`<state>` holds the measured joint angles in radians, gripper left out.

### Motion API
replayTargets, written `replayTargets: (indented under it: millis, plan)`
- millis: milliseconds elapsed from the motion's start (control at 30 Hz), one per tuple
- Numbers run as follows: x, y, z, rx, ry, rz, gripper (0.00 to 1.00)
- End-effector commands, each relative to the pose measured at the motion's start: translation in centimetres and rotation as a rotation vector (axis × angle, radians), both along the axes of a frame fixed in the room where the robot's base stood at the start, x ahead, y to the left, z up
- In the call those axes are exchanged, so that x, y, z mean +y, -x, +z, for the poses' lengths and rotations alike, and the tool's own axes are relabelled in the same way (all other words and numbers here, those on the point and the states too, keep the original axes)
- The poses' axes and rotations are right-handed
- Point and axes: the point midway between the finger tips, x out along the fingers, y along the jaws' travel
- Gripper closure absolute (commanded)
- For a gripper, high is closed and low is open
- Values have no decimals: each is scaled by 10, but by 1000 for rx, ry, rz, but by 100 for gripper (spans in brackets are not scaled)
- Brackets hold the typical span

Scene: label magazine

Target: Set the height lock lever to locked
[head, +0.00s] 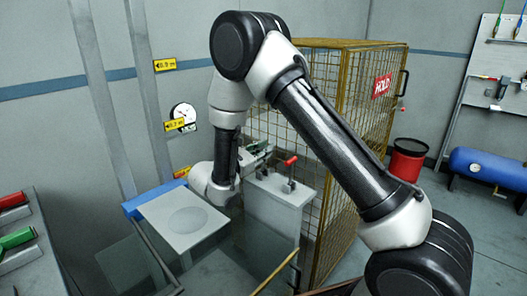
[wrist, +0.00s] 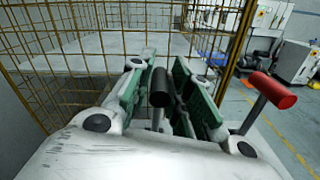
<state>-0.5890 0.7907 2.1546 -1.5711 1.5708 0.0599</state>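A lever with a black knob (wrist: 160,88) stands upright between the fingers of my gripper (wrist: 165,72) in the wrist view. The green-padded fingers are apart, with a narrow gap left of the knob; contact on the right side is unclear. A second lever with a red handle (wrist: 272,90) leans right, outside the fingers. In the head view the red handle (head: 291,160) shows on top of a pale grey box (head: 278,192), just right of my gripper (head: 266,152). No lever label is readable, so I cannot tell which lever is the height lock.
A yellow wire cage (head: 345,105) with a HOLD sign stands behind and right of the box. A grey platform (head: 180,235) with a blue edge is at left, near yellow height markers (head: 165,64) and a round gauge (head: 184,114). A red bin (head: 407,160) stands farther right.

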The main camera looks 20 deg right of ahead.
Motion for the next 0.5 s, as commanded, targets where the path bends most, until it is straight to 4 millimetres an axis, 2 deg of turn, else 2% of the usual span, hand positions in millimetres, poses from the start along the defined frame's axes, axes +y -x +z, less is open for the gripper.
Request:
replayTargets:
  millis: [33, 67, 500]
  plan:
    - [0, 0, 0, 0, 0, 0, 96]
    - [0, 0, 0, 0, 0, 0, 100]
    - [-2, 3, 0, -27, -18, 0, 100]
